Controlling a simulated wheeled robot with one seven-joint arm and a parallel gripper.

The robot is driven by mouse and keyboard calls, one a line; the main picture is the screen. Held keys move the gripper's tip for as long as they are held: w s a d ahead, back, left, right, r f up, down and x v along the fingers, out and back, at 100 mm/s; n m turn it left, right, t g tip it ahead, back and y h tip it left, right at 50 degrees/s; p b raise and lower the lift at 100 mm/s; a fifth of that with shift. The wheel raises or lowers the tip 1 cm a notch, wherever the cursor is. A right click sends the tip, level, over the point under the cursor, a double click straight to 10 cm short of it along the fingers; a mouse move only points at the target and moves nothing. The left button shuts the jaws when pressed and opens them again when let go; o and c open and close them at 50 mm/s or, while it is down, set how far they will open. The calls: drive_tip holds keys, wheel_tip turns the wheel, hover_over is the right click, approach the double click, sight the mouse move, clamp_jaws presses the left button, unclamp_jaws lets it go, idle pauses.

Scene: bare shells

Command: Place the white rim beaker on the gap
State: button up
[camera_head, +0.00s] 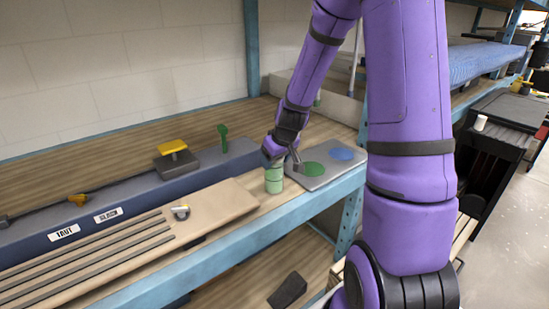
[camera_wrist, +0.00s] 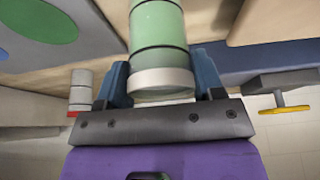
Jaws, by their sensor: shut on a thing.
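The white rim beaker (camera_head: 274,180) is a light green cylinder with dark bands. In the wrist view its white rim end (camera_wrist: 162,80) sits between my gripper's blue fingers. My gripper (camera_head: 273,158) is shut on it from above, and the beaker looks upright. It is over the strip of bench between the tan grooved board (camera_head: 225,203) and the grey plate (camera_head: 318,180). I cannot tell whether its base touches the bench. The plate carries a green disc (camera_head: 313,169) and a blue disc (camera_head: 341,154), with a narrow bare space between them.
A dark blue raised ledge (camera_head: 125,200) behind the board bears a yellow-topped block (camera_head: 173,148) and a green upright piece (camera_head: 223,137). A small pale ring-like piece (camera_head: 180,211) lies on the board. A grey banded cylinder (camera_wrist: 81,92) stands beyond my fingers in the wrist view.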

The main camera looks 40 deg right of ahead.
idle(0.3)
drive_tip(key=o, duration=1.3)
drive_tip(key=shift+f, duration=0.15)
drive_tip(key=v, duration=1.2)
drive_tip(key=s+a+r, duration=0.9)
drive_tip(key=shift+t, duration=0.4)
drive_tip(key=shift+s+a+r, duration=0.75)
drive_tip(key=shift+s, duration=1.45)
drive_tip(key=shift+s+a+r, duration=0.7)
drive_tip(key=shift+s+r, duration=0.1)
drive_tip(key=shift+s, duration=1.4)
drive_tip(key=shift+s+a+r, duration=0.75)
drive_tip(key=shift+s, duration=1.45)
